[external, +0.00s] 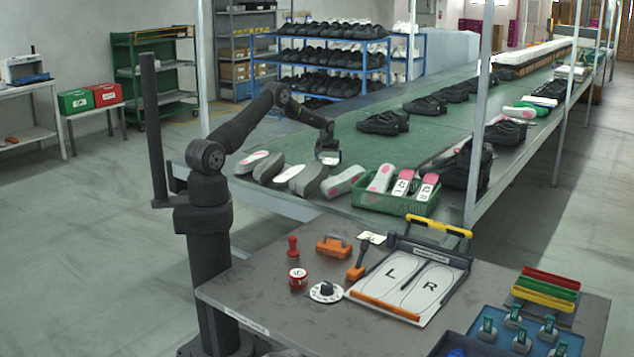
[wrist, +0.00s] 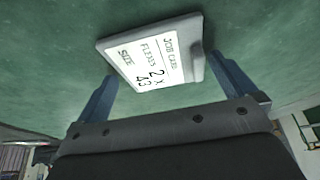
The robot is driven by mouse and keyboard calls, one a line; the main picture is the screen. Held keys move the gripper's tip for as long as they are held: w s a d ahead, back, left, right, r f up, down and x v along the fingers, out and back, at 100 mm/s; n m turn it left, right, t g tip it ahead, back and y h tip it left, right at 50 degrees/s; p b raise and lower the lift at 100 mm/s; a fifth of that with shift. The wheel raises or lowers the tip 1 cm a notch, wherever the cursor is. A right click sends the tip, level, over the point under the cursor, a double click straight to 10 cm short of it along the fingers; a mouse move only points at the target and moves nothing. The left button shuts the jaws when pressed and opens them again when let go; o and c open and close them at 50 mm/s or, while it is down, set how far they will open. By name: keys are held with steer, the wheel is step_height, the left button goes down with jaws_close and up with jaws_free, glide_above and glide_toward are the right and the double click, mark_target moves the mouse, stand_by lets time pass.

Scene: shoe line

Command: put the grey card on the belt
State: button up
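I cannot tell whether the card touches the belt.
Several upturned shoes (external: 309,180) lie along the belt's near edge, close to my gripper. A green crate (external: 396,203) of shoes stands right of them. Black shoes (external: 384,123) sit farther along. A grey workbench (external: 262,290) with tools is in front. Bare belt surrounds the gripper's far side.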

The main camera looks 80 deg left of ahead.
steer(key=v, duration=1.2)
steer(key=shift+r, duration=0.15)
steer(key=x, duration=1.2)
steer(key=shift+r, duration=1.1)
steer(key=shift+f, duration=0.1)
